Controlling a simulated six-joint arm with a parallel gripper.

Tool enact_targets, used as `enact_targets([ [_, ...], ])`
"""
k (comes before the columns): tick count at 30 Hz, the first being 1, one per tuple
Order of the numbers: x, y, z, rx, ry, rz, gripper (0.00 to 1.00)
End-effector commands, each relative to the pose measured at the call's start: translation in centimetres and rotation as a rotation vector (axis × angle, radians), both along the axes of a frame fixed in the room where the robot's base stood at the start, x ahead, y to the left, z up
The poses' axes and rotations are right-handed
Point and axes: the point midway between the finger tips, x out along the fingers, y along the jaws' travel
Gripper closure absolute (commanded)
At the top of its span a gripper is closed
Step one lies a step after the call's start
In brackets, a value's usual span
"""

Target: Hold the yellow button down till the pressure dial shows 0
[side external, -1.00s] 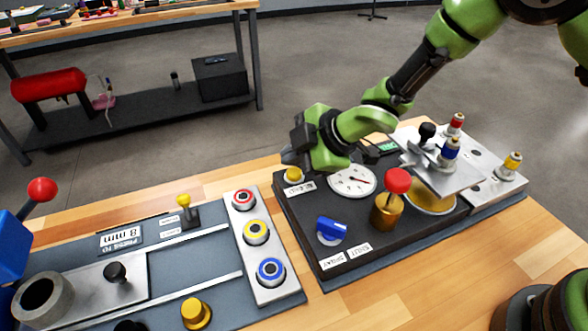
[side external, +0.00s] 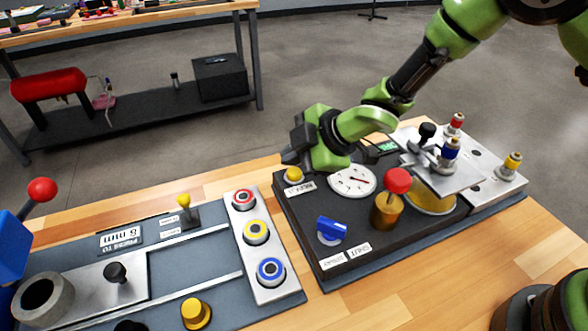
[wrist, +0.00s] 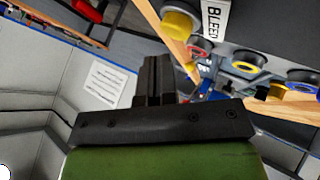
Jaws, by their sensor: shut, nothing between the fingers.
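The yellow button (side external: 294,174) sits at the far left corner of the dark control panel (side external: 290,205), behind its BLEED label. It also shows at the top of the wrist view (wrist: 180,22), standing out from the panel. In the wrist view, the closed fingers (wrist: 154,72) look apart from the button.
On the same panel are a blue knob (side external: 331,229), a red-topped brass valve (side external: 397,183) and a metal plate with fittings (side external: 440,168). Left of it, a strip (side external: 243,218) holds red, yellow and blue buttons. Bare wood (side external: 445,275) lies in front.

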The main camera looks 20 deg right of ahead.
Motion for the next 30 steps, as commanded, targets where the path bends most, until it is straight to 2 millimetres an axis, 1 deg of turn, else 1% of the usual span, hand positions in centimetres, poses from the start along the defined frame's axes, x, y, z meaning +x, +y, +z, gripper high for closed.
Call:
enact_targets([
  [11,0.00,0.00,-0.02,0.000,0.000,0.000,1.00],
  [19,0.00,-0.02,-0.78,-0.001,0.001,0.001,1.00],
  [30,0.02,-0.01,-0.86,0.000,0.000,0.000,1.00],
])
